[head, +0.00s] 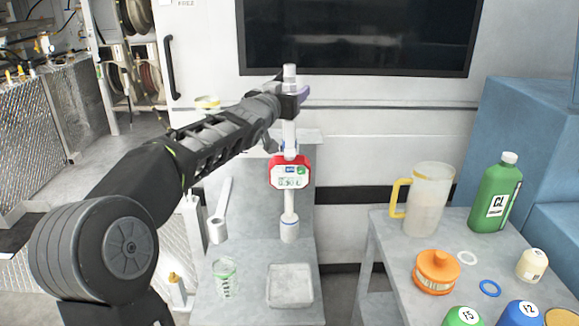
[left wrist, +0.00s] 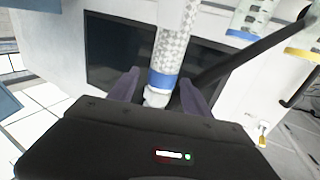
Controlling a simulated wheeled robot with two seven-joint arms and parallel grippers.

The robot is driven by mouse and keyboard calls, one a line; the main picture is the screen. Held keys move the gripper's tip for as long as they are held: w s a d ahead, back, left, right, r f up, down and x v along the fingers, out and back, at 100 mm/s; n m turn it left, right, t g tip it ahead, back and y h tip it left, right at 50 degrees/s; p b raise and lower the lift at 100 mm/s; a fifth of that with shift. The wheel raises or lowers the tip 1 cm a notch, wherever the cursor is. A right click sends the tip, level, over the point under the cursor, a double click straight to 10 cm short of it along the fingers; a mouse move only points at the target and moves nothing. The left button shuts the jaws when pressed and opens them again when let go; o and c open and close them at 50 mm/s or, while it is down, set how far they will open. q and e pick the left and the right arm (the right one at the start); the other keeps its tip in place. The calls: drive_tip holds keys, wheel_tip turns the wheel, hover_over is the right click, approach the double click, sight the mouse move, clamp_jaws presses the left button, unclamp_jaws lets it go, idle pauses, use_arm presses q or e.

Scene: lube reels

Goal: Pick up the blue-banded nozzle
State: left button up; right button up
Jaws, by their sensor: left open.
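The blue-banded nozzle stands upright in the head view, with a pale upper end (head: 290,73) above my left gripper. A red meter with a small display (head: 288,172) sits lower on the same upright line. My left gripper (head: 294,96) is at the upper part, and its jaws partly hide the nozzle there. In the left wrist view the grey patterned shaft with its blue band (left wrist: 163,80) lies between the two spread dark fingers of the left gripper (left wrist: 158,92). The fingers are open around it; contact cannot be told. My right gripper is out of view.
A yellow-banded piece (head: 207,102) is behind my left arm. A cabinet wall is behind.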

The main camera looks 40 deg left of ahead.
use_arm(q)
drive_tip(key=shift+c, duration=0.6)
clamp_jaws()
idle(0.8)
drive_tip(key=shift+r, duration=0.15)
